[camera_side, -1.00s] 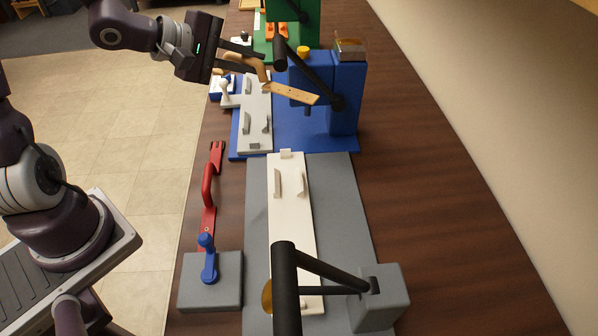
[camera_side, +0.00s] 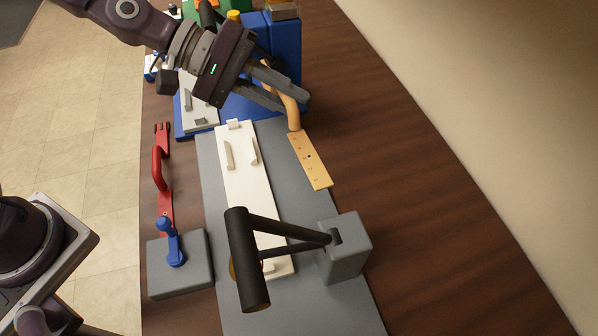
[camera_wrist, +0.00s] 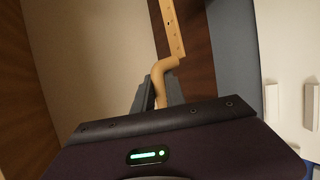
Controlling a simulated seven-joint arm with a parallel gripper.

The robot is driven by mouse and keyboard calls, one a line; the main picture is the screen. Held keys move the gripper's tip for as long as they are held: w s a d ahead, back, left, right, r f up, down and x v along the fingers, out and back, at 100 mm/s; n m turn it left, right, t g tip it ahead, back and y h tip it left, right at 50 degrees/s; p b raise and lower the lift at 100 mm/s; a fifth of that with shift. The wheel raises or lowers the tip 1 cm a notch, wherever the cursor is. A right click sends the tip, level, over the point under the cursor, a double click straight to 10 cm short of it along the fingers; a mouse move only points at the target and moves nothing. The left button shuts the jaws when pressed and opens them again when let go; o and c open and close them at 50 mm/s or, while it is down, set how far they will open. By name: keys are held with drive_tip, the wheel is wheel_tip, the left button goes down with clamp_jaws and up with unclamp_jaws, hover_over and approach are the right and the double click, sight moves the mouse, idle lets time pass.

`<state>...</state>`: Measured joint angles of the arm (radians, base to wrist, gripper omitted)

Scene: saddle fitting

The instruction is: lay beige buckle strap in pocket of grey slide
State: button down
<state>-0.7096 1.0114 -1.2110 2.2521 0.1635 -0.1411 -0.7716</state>
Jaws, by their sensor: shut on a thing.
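The beige buckle strap (camera_side: 310,160) has a curved handle and a flat plate with small holes. My gripper (camera_side: 294,101) is shut on the handle. In the wrist view, the strap (camera_wrist: 172,28) extends up from between the fingers (camera_wrist: 157,97). In the side view, the plate hangs down to the right, seen against the grey slide's right edge and the wood. The grey slide's base (camera_side: 209,160) carries a long cream plate (camera_side: 247,190) with two upright ribs and a small end block. I cannot make out the pocket clearly. The cream plate also shows in the wrist view (camera_wrist: 288,60).
A black bar on an arm (camera_side: 248,260) stands over the near end of the cream plate, joined to a grey block (camera_side: 345,248). A red handled piece (camera_side: 160,170) and blue lever (camera_side: 170,245) are left. The blue station (camera_side: 285,50) is behind. Right-hand wood is clear.

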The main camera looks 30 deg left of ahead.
drive_tip(key=shift+m+g, duration=0.3)
drive_tip(key=shift+g, duration=0.1)
drive_tip(key=f, duration=0.5)
drive_tip(key=d+f, duration=0.1)
drive_tip(key=f, duration=0.4)
drive_tip(key=d+f, duration=0.1)
drive_tip(key=f, duration=0.4)
drive_tip(key=shift+w+d+f, duration=0.1)
drive_tip(key=shift+d+f, duration=0.05)
drive_tip(key=shift+d, duration=0.1)
drive_tip(key=c, duration=1.4)
unclamp_jaws()
drive_tip(key=shift+o, duration=0.2)
drive_tip(key=shift+f, duration=0.1)
